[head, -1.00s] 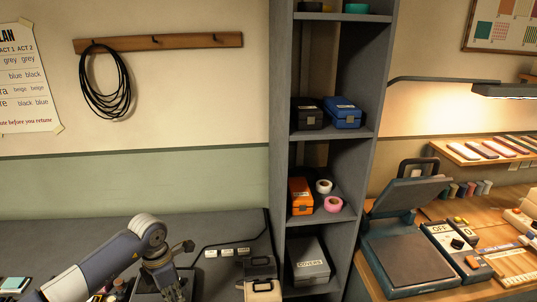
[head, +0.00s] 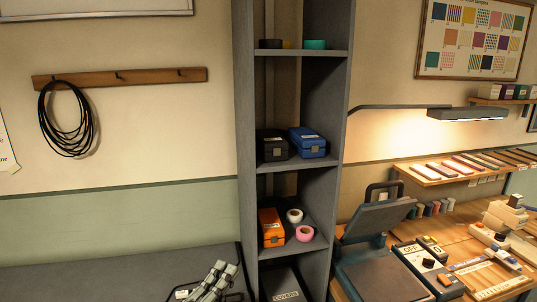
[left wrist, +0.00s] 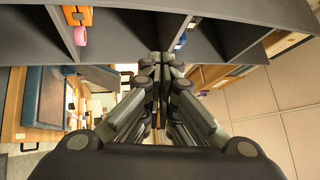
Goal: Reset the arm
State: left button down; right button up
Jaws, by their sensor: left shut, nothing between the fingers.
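My left gripper (head: 228,271) shows at the bottom of the head view, in front of the dark counter and left of the grey shelf unit. In the left wrist view its fingers (left wrist: 156,66) are closed together with nothing between them. The rest of my left arm is below the edge of the head view. My right gripper is in neither view.
The shelf unit (head: 244,130) holds a blue box (head: 307,142), a black box (head: 271,146), an orange box (head: 271,228), tape rolls (head: 304,233) and a covers box (head: 284,284). A press (head: 381,270) stands on the right bench. A cable (head: 66,122) hangs left.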

pick_arm(q)
jog(key=s+a+f+n+g+y, duration=0.3)
jog(key=a+f+n+y, duration=0.3)
jog(key=f+n, duration=0.15)
jog(key=s+a+f+n+g+y, duration=0.2)
jog(key=s+a+f+n+y, duration=0.25)
jog(key=a+f+n, duration=0.35)
jog(key=s+d+f+n+g, duration=0.1)
jog(key=s+f+n+g, duration=0.2)
jog(key=s, duration=0.4)
jog(key=s+d+f+n+g+h, duration=0.1)
jog(key=s+f+g, duration=0.3)
jog(key=s, duration=0.3)
jog(key=s+d+f+n+g, duration=0.1)
jog(key=s+f+n+g, duration=0.2)
jog(key=s, duration=0.4)
notch_tip(320, 180, down, 28)
jog(key=s+m+g+b, duration=0.2)
pick_arm(e)
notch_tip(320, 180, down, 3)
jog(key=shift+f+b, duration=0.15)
jog(key=shift+b, duration=0.45)
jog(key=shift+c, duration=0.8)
pick_arm(q)
jog(key=s+a+f, duration=0.3)
jog(key=s+f, duration=1.3)
jog(key=f, duration=0.1)
jog(key=shift+s+f+g, duration=0.25)
jog(key=shift+f+g, duration=0.1)
jog(key=shift+g, duration=0.05)
